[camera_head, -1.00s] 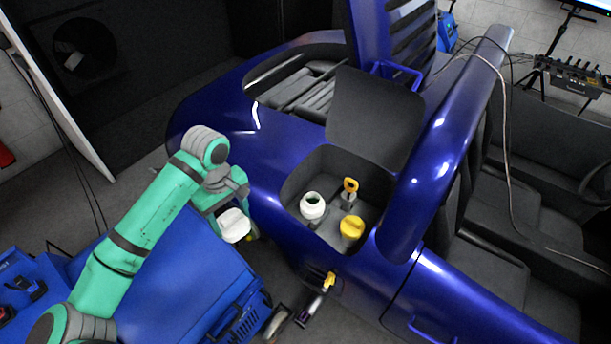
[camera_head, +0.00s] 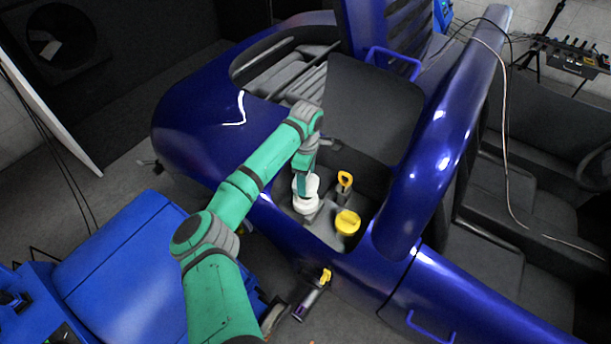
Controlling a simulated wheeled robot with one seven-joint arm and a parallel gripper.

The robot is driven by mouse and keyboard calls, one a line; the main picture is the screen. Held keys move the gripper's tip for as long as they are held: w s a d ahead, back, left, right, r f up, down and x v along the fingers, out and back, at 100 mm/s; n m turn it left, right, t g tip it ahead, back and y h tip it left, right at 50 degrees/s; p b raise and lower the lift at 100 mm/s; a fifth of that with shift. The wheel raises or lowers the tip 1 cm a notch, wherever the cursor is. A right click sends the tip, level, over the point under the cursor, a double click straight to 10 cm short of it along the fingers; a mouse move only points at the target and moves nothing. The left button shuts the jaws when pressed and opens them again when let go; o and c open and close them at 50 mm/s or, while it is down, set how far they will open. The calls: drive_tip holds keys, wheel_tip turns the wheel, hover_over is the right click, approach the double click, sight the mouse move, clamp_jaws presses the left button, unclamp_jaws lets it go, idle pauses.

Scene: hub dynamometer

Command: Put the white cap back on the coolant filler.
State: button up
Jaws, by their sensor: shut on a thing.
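The white coolant filler (camera_head: 306,206) stands in the open bay of the blue vehicle, on the bay's left side. My gripper (camera_head: 303,181) is directly above it, fingers pointing down, shut on the white cap (camera_head: 312,183). The cap is at the filler's mouth and mostly hidden behind my gripper. White cap and white filler run together in the picture, so I cannot tell whether the cap is touching, seated or slightly above. The filler's opening is hidden.
A yellow cap (camera_head: 347,222) and a yellow ring-shaped handle (camera_head: 345,181) stand close to the right of the filler. A dark raised lid (camera_head: 374,112) stands behind the bay. The blue body rims the bay. A blue cart (camera_head: 115,265) is at lower left.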

drive_tip(key=shift+f, duration=2.55)
drive_tip(key=shift+f, duration=0.65)
drive_tip(key=o, duration=0.8)
drive_tip(key=shift+c, duration=0.2)
drive_tip(key=shift+r, duration=5.55)
